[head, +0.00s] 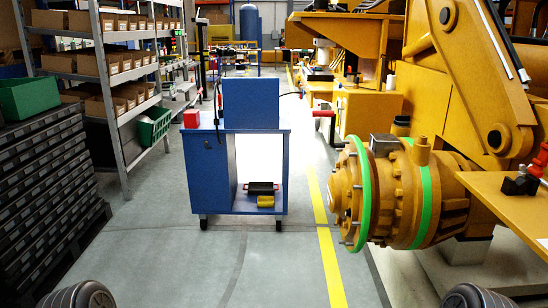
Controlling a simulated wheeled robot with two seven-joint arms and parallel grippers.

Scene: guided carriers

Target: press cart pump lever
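A blue wheeled cart (205,175) stands on the floor ahead, near the middle of the head view. A taller blue panel (251,103) rises at its top. No pump lever can be made out with certainty. Neither gripper is in view; only dark rounded parts, probably mine, show at the bottom corners.
A black tray and a yellow item (265,201) are on the cart's lower shelf. Large yellow machinery (400,190) with green rings stands at right, beside a yellow floor line (331,268). Shelves (110,95) and a dark drawer rack (45,190) line the left. The floor before the cart is clear.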

